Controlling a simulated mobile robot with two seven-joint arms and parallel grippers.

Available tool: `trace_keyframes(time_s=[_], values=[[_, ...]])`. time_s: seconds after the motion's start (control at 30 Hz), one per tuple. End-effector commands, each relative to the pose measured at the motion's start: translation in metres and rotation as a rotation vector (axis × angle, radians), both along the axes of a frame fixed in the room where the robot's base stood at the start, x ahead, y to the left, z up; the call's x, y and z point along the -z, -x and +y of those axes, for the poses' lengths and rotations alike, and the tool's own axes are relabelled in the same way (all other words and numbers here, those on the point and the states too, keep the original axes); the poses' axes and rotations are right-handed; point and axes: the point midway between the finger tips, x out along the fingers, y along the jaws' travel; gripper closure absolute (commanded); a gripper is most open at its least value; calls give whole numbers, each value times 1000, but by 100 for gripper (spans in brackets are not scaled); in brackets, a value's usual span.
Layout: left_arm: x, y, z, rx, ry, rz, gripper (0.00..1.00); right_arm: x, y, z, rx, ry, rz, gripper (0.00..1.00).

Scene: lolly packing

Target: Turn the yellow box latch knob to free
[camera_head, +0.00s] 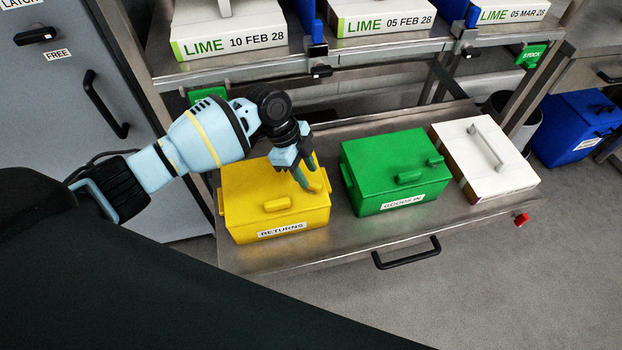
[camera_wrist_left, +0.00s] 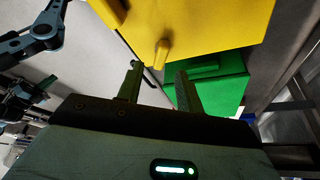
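The yellow box (camera_head: 240,205), labelled RETURNS, stands shut at the left of the steel bench. Its latch knob (camera_head: 316,186) is at the right end of the lid, partly covered by my left gripper (camera_head: 309,178). In the left wrist view the yellow box (camera_wrist_left: 210,25) fills the top, and the knob (camera_wrist_left: 161,53) sticks out from it. The fingers of my left gripper (camera_wrist_left: 157,80) are apart, with the knob lined up between them, just beyond the tips. I cannot tell whether a finger touches it.
A green box (camera_head: 390,165) labelled GOODS IN stands close on the right, then a white carton (camera_head: 485,158). A shelf with LIME cartons (camera_head: 230,30) is above and behind. A grey cabinet (camera_head: 60,100) with a FREE label is at the left. The bench front (camera_head: 350,245) is clear.

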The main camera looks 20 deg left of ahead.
Motion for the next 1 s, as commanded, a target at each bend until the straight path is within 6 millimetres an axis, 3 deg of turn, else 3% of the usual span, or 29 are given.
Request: trace_keyframes(time_s=[0.1,0.3,0.63,0.9,1.0], values=[[17,1,-7,0,-1,3,64,2,1,0,0,0,2,100],[33,1,-13,-1,-1,2,64,3,1,0,1,0,4,100],[35,0,-14,-1,-1,-1,64,3,1,0,1,0,4,100],[35,0,-14,-1,0,-1,99,3,1,0,1,0,3,100],[35,0,-14,-1,-1,-1,100,3,0,0,1,0,2,100]])
